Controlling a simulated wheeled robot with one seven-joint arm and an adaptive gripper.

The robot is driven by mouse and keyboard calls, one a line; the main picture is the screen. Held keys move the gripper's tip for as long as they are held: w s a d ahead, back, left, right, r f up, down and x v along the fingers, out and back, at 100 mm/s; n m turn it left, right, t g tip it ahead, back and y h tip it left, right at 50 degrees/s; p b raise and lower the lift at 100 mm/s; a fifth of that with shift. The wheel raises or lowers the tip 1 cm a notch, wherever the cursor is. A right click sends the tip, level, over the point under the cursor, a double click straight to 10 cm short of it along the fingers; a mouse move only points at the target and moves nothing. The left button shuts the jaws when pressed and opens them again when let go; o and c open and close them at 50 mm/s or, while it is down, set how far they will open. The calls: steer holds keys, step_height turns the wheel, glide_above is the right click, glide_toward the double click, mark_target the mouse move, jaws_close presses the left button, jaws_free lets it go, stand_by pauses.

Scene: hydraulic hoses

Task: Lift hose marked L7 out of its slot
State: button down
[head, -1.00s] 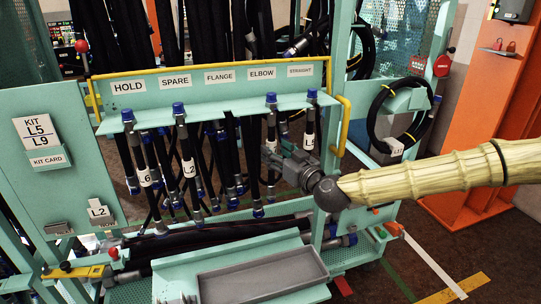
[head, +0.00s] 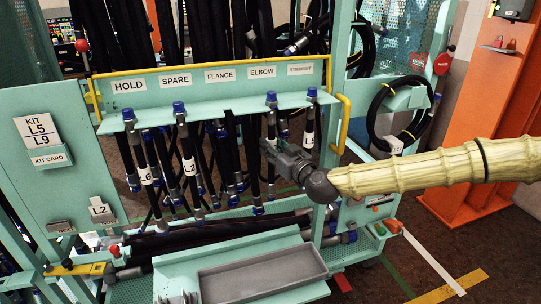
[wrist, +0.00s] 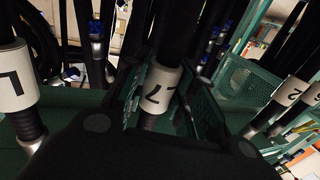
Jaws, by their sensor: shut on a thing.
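The hose marked L7 (wrist: 158,92) stands in the middle of the wrist view, its white tag showing a 7. In the head view it is the hose with the blue cap (head: 271,97) in the slot below the ELBOW label, upright. My gripper (head: 272,152) is at its tag height, coming from the right. The cap still sits at the level of the slotted shelf (head: 225,115).
Another tagged hose (head: 310,125) hangs close on the right, below STRAIGHT. Hoses L2 (head: 190,167) and L6 (head: 146,175) hang to the left. A yellow handle (head: 343,125) stands right of the shelf. A grey tray (head: 262,275) lies below.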

steer(key=shift+r, duration=0.15)
steer(key=shift+r+b, duration=0.15)
steer(key=shift+b, duration=0.15)
steer(key=s+d+b, duration=0.1)
steer(key=s+d, duration=0.1)
steer(key=s, duration=0.6)
steer(key=s+d+b, duration=0.2)
steer(key=s+d, duration=0.1)
steer(key=s, duration=0.6)
steer(key=shift+d, duration=0.3)
